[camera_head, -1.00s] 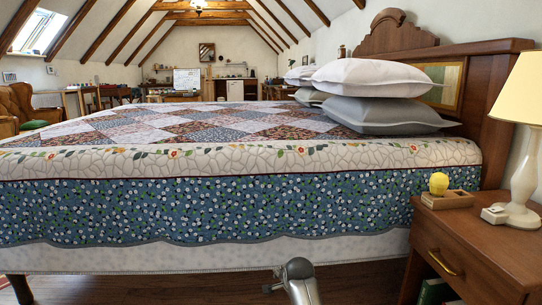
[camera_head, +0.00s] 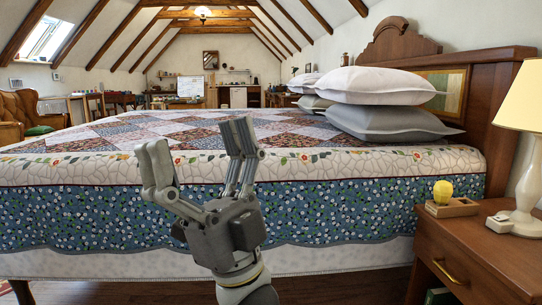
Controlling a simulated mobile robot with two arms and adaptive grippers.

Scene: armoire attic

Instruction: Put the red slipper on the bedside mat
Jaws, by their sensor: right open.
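My right gripper (camera_head: 200,160) is raised in front of the side of the bed in the head view. Its fingers point up and are spread apart, with nothing between them. The red slipper is not seen in this view. The bedside mat is not clearly seen either; a small reddish patch (camera_head: 5,289) shows on the floor at the bottom left corner, and I cannot tell what it belongs to. My left gripper is not in view.
The bed (camera_head: 330,215) with a patchwork quilt fills the middle. A wooden nightstand (camera_head: 490,255) at the right carries a lamp (camera_head: 522,150) and a small wooden tray (camera_head: 455,209) with a yellow object (camera_head: 442,191). Dark floor shows below the bed.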

